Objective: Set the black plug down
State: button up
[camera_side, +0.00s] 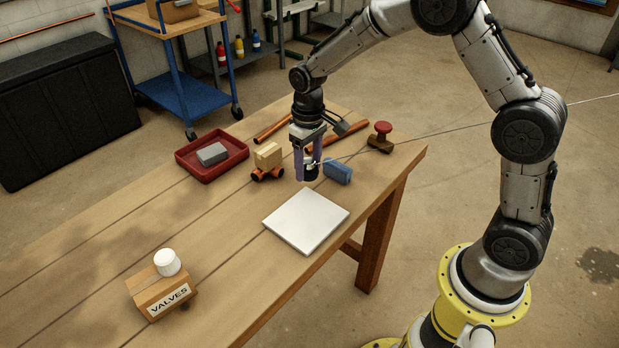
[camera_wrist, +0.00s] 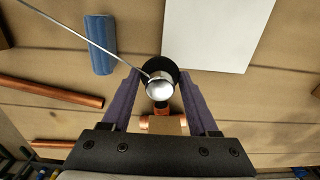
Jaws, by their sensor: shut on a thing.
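My gripper (camera_side: 308,166), with purple fingers, points down over the table and is shut on the black plug (camera_side: 311,174). In the wrist view the plug's black round part (camera_wrist: 177,68) shows between the fingertips (camera_wrist: 163,82), partly behind a shiny silver cap (camera_wrist: 159,88). A thin wire (camera_wrist: 85,40) runs from near the cap to the upper left. The plug is just behind a flat white plate (camera_side: 306,221), whose edge also shows in the wrist view (camera_wrist: 215,35). I cannot tell whether the plug touches the wooden table (camera_side: 215,235).
A tan block on copper fittings (camera_side: 267,160) stands close left. Copper pipes (camera_side: 335,137), a red-knobbed wooden piece (camera_side: 381,138) and a red tray (camera_side: 184,160) are behind. A valves box (camera_side: 160,290) stands front left.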

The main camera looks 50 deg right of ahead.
dwell(0.5)
jog(key=shift+s, duration=0.1)
jog(key=s+a+r+n, duration=0.3)
jog(key=s+a+r, duration=0.1)
jog(key=a, duration=0.2)
jog(key=s+a+r+n, duration=0.2)
jog(key=s+a+r, duration=0.15)
jog(key=a, duration=0.35)
send_over(240, 220)
jog(key=f, duration=0.8)
jog(key=shift+s+f, duration=0.3)
jog(key=shift+f, duration=0.05)
jog(key=shift+w+a+f, duration=0.1)
jog(key=shift+w+f, duration=0.25)
jog(key=shift+f, duration=1.55)
jog(key=shift+f, duration=0.15)
